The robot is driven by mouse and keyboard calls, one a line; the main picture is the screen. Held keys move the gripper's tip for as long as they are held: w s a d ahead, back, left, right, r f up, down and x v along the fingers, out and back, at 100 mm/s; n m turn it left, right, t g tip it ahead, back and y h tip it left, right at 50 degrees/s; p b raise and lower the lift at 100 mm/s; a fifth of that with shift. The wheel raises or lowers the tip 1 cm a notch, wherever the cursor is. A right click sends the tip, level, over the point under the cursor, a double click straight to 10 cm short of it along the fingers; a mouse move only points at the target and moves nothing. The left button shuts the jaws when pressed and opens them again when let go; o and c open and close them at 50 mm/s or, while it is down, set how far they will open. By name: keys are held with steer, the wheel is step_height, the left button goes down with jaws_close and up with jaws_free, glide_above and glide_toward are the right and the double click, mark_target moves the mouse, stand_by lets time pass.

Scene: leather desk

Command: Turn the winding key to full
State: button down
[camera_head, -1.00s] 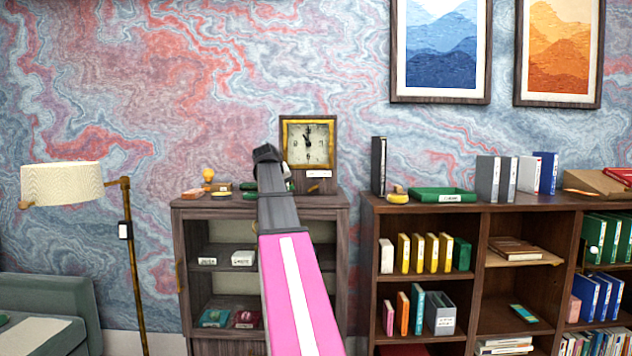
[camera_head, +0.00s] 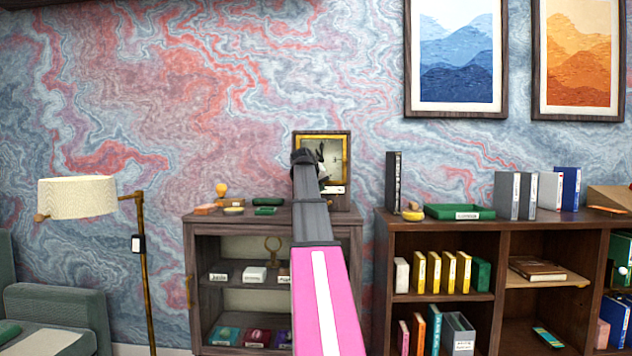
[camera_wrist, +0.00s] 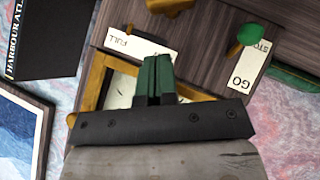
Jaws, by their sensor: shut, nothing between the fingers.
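The wooden clock (camera_head: 346,148) with a gold-framed face stands on the left cabinet, its face partly hidden by my arm. In the wrist view the clock (camera_wrist: 200,72) appears turned around, with a white label reading FULL (camera_wrist: 120,40). A brass piece (camera_wrist: 168,5), probably the winding key, is cut off at the top edge beyond that label. A green knob (camera_wrist: 243,38) sits by a STOP/GO label. My gripper (camera_head: 321,155) is in front of the clock face; its green fingers (camera_wrist: 157,62) are shut and empty, apart from the brass piece.
The left cabinet (camera_head: 200,222) holds small items on top, left of the clock. A bookshelf (camera_head: 385,240) with a green tray (camera_head: 460,212) and binders stands to the right. A lamp (camera_head: 77,197) is at the left. A dark book (camera_wrist: 40,35) is near the clock.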

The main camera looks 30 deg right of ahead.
mark_target(334, 214)
steer(key=shift+s+d+f, duration=0.1)
steer(key=shift+d+f, duration=0.3)
steer(key=shift+f, duration=0.3)
steer(key=shift+s+d+f, duration=0.1)
steer(key=shift+d+f, duration=0.25)
steer(key=shift+f, duration=0.3)
steer(key=shift+s+d+f, duration=0.1)
steer(key=shift+d+f, duration=0.3)
steer(key=shift+f, duration=0.3)
steer(key=shift+s+d+m+t+y, duration=0.2)
steer(key=shift+d+m+t+y, duration=0.1)
steer(key=shift+m+y, duration=0.3)
steer(key=shift+s+d+f+m+t+y, duration=0.15)
steer(key=shift+d+m+t+y, duration=0.15)
steer(key=shift+y, duration=0.3)
steer(key=shift+s+d+f+m+t+y, duration=0.1)
steer(key=shift+s+d+m+t+y, duration=0.15)
steer(key=shift+y, duration=0.35)
steer(key=y, duration=0.1)
steer(key=m+t+y, duration=0.1)
steer(key=d+f+m+t+y, duration=0.1)
steer(key=shift+s+t+y, duration=0.25)
steer(key=shift+y, duration=0.05)
steer(key=m+t+y, duration=0.1)
steer(key=f+m+t+y, duration=0.1)
steer(key=y, duration=0.1)
steer(key=shift+s+d+f+m+t, duration=0.1)
steer(key=shift+d+f+m+t, duration=0.1)
steer(key=shift+f+m+t, duration=0.15)
steer(key=shift+f, duration=0.1)
